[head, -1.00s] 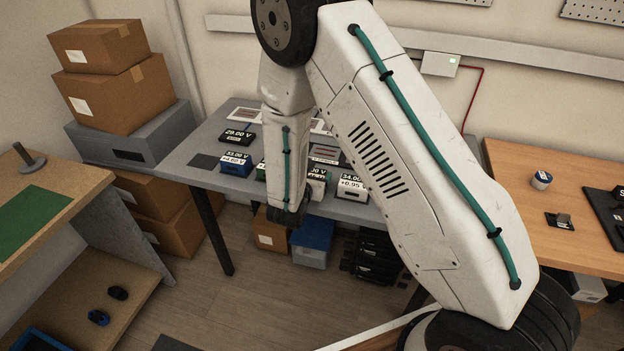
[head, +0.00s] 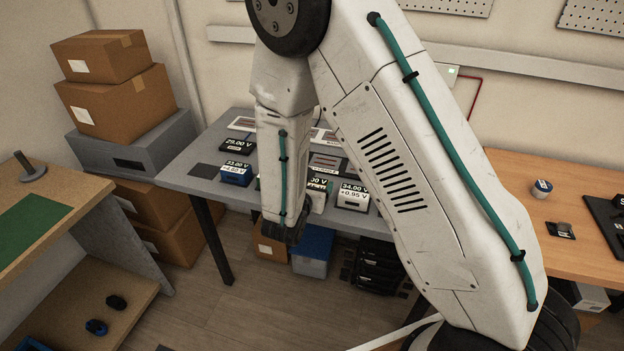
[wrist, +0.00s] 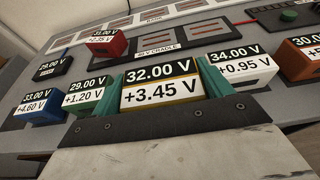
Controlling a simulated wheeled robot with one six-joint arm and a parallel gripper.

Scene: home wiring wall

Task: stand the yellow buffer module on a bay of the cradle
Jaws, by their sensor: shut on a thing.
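The yellow buffer module (wrist: 162,84) is between the teal fingers of my gripper (wrist: 158,92) in the wrist view. Its label reads 32.00 V and +3.45 V, with yellow showing at the edges. My gripper is shut on it. The cradle (wrist: 157,50), a dark plate marked 48 V CRADLE with grey bays, lies just beyond the module. A red module (wrist: 107,43) stands toward the cradle's left end. Whether the held module touches anything beneath is hidden. In the head view, my forearm hides the gripper and the module.
A blue module (wrist: 40,106) and a green module (wrist: 86,95) stand left of my gripper. A white module (wrist: 240,66) stands close on its right, with an orange-red one (wrist: 300,60) farther right. A black display (wrist: 54,67) lies at the left. A panel (wrist: 150,15) lies behind.

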